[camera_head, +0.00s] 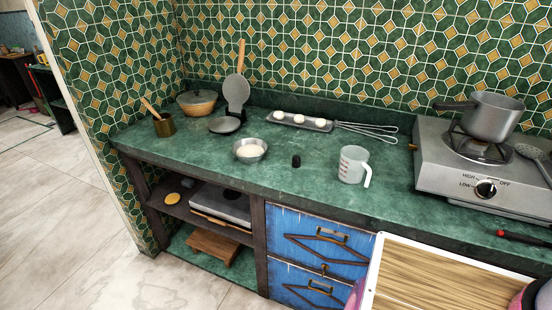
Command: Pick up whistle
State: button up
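I cannot clearly make out a whistle. A small black object (296,161) stands on the green counter between a metal bowl and a measuring cup. It is too small to tell what it is. A wire whisk (366,131) lies further back on the counter, its handle end near a tray. My gripper is not in view.
The green counter (220,165) holds a metal bowl (250,150), a clear measuring cup (352,165) and a dark tray (297,122) with white pieces. A gas hotplate (470,185) bearing a pot (492,117) stands right. A red-and-black tool (520,238) lies in front of it.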

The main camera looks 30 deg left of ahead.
aim_at(296, 160)
jog(key=u, duration=0.35)
jog(key=j+u, duration=0.15)
jog(key=u, duration=0.25)
jog(key=j+u, duration=0.1)
jog(key=u, duration=0.25)
jog(key=z, duration=1.3)
jog(key=u, duration=1.3)
jog(key=i+j, duration=0.2)
jog(key=j, duration=0.15)
jog(key=i+j+u, duration=0.15)
jog(key=j, duration=0.2)
